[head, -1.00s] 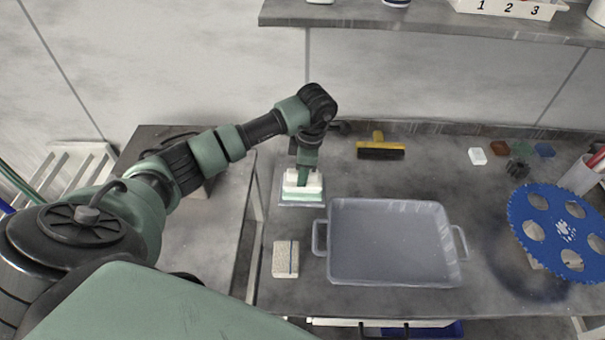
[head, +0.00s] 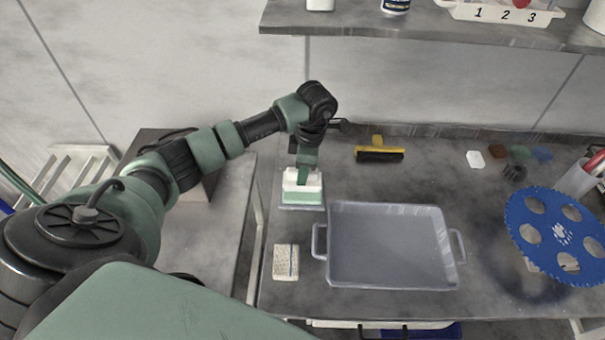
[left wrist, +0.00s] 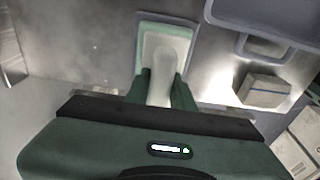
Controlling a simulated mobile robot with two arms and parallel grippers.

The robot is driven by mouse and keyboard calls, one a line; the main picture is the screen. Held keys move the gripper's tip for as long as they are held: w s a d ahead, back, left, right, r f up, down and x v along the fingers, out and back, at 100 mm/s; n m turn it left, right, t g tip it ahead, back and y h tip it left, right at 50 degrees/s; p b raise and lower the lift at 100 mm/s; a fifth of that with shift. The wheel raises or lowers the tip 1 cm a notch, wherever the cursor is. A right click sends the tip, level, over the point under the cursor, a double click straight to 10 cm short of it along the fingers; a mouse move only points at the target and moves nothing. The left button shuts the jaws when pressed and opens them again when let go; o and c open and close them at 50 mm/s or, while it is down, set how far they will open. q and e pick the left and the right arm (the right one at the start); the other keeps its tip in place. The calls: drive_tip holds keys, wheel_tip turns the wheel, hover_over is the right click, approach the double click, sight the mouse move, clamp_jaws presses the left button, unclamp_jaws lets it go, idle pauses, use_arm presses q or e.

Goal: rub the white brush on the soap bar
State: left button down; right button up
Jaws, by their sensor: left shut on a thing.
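My left gripper (head: 304,168) is shut on the handle of the white brush (head: 302,181) and points down. In the left wrist view the pale handle (left wrist: 160,88) stands between the two green fingers. The green soap bar (head: 304,197) lies under the brush, in a shallow grey dish (head: 303,207) left of the tray. The brush covers the back part of the bar; its underside is hidden, so I cannot tell whether it touches. My right gripper is out of view.
A grey tray (head: 392,282) with handles stands close right of the dish. A beige block (head: 286,262) lies in front of it. A yellow-and-black brush (head: 379,155) lies behind. A blue perforated disc (head: 552,207) is at the right. A shelf (head: 420,25) runs above.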

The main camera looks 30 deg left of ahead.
use_arm(q)
drive_tip(key=shift+r+p, duration=1.3)
drive_tip(key=shift+r, duration=1.1)
